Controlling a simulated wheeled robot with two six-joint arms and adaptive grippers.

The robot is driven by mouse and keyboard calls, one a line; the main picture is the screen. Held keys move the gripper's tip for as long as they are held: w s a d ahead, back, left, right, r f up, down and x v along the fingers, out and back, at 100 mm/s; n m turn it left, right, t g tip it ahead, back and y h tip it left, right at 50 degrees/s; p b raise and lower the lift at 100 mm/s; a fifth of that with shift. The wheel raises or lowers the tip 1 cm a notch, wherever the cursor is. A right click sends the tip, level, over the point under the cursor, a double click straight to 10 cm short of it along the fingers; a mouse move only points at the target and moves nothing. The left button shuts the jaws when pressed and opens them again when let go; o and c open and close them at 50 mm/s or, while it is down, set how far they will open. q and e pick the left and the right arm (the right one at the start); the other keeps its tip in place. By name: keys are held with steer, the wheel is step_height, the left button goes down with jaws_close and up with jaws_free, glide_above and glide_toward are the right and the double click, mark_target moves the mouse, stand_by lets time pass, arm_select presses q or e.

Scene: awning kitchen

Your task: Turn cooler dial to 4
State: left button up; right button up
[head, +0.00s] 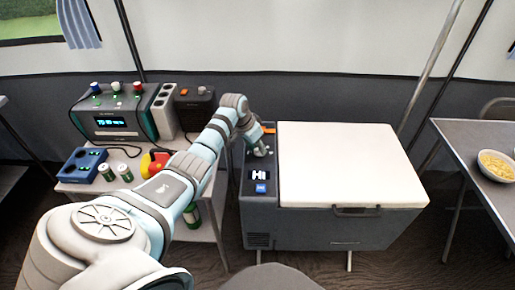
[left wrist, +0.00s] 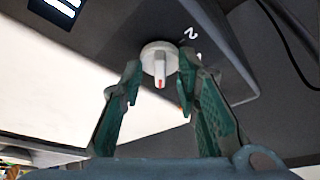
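The cooler (head: 355,235) is a grey chest with a white lid (head: 350,165), and it stands in the middle of the head view. Its dial (left wrist: 159,62) is a white knob with a red mark, seen in the left wrist view; a white numeral 2 shows beside it. The red mark points toward the bottom of that picture. My left gripper (left wrist: 158,100) is open, with its green fingers on either side of the dial. In the head view the left gripper (head: 262,150) is over the control strip and hides the dial. My right gripper is not in view.
A display and blue label (head: 261,188) sit on the cooler's control strip. At left, a table holds a power station (head: 112,118), a blue battery tray (head: 82,165) and small cans. At right, a table bears a bowl (head: 496,166) of yellow food.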

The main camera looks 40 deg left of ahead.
arm_select(q)
jaws_close()
stand_by(0.3)
